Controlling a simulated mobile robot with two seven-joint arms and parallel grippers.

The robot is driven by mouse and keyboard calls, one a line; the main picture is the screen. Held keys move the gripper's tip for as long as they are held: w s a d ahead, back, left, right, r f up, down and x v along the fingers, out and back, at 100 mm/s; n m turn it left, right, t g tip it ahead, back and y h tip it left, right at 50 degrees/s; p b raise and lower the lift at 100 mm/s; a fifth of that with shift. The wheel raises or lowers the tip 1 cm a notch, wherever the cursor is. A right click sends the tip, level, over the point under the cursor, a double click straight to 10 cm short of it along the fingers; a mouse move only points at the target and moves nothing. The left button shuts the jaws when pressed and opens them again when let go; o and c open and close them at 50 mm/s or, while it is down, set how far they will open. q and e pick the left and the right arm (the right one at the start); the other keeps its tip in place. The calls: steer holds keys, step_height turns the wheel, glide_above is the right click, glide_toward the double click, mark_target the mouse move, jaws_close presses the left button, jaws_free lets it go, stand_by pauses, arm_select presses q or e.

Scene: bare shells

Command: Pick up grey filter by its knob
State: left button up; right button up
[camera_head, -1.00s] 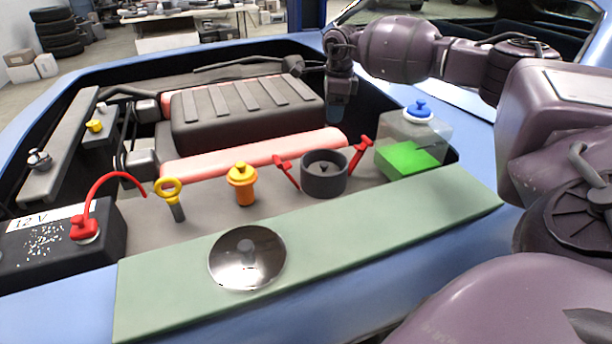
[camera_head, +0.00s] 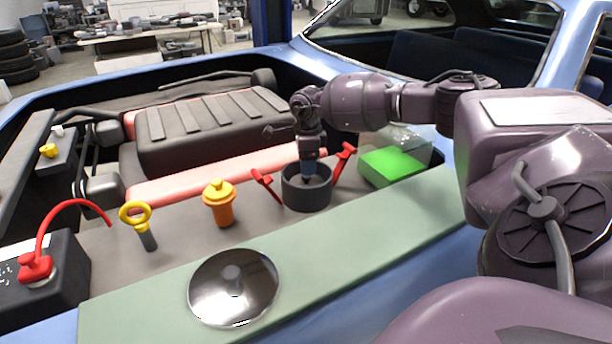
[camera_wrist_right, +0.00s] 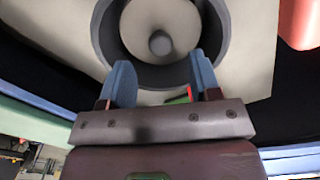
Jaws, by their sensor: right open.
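The grey filter shows in the right wrist view as a pale disc with a round grey knob (camera_wrist_right: 160,42), set inside a dark round housing (camera_wrist_right: 103,35). In the head view the housing (camera_head: 307,198) stands on the grey bay deck, and my gripper hides the knob there. My right gripper (camera_head: 309,173) points down at the housing's mouth, its blue fingertips around the rim's height. In the wrist view the fingers (camera_wrist_right: 162,78) are apart with nothing between them; the knob appears beyond the tips, roughly centred. My left gripper is not in view.
Red clips (camera_head: 266,186) stand at both sides of the housing. A tank with green fluid (camera_head: 395,166) is close on the right, an orange-yellow cap (camera_head: 218,204) on the left. A shiny round lid (camera_head: 233,288) lies on the green ledge (camera_head: 340,235). A pink pipe (camera_head: 225,176) runs behind.

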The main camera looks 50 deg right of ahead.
mark_target(307, 185)
step_height(307, 185, down, 5)
steer(key=shift+r+b, duration=0.1)
steer(key=shift+b, duration=0.2)
